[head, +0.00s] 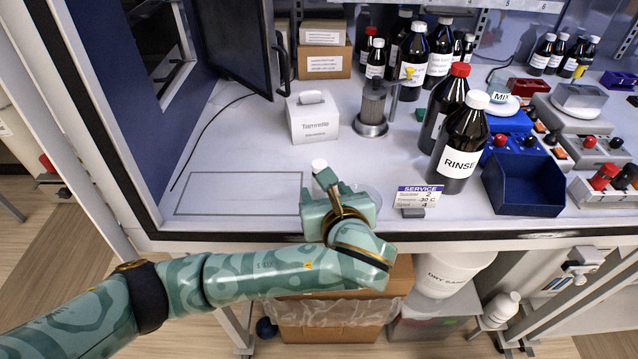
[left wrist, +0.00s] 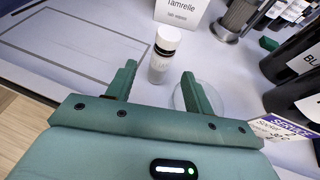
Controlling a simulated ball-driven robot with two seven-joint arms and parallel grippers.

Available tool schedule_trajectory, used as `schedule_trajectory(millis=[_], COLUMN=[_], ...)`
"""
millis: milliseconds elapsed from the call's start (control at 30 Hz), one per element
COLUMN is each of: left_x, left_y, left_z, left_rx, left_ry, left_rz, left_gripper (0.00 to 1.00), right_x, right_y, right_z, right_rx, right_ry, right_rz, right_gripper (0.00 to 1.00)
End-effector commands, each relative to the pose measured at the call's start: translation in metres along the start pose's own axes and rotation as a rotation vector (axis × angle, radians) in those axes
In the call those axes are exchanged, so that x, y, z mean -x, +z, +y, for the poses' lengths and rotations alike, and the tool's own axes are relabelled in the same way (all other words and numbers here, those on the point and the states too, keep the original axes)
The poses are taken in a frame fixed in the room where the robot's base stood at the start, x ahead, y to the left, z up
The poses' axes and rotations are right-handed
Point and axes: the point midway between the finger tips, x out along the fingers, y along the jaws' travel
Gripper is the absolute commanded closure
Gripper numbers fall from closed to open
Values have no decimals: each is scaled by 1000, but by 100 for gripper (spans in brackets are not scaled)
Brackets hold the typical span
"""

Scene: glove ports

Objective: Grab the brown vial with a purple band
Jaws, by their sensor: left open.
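I cannot make out a brown vial with a purple band in either view. My left gripper (head: 328,182) is low over the front of the bench, and its open fingers (left wrist: 158,72) show in the left wrist view. A small white-capped vial (left wrist: 164,54) with a pale body stands upright just beyond and between the fingertips, not gripped. In the head view only its white cap (head: 319,164) shows clearly; the gripper hides most of the rest. My right gripper is not in view.
A clear round dish (head: 368,193) lies right of the gripper. A white Tamrelle box (head: 312,117) stands behind. Brown RINSE bottle (head: 460,147), SERVICE card (head: 418,197) and blue bin (head: 524,184) are to the right. The outlined rectangle (head: 240,193) at left is empty.

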Motion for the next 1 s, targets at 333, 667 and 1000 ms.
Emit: schedule_trajectory(millis=[333, 667, 1000], left_x=[-41, -76, -75], left_y=[1, 5, 6], left_z=[-1, -1, -1], left_rx=[-1, -1, 0], left_ry=[1, -1, -1], left_rz=[-2, 1, 0], left_gripper=[48, 48, 95], right_x=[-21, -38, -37], right_y=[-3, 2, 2], right_z=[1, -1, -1], right_rx=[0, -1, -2], right_ry=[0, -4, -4], right_rz=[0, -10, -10], right_gripper=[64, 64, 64])
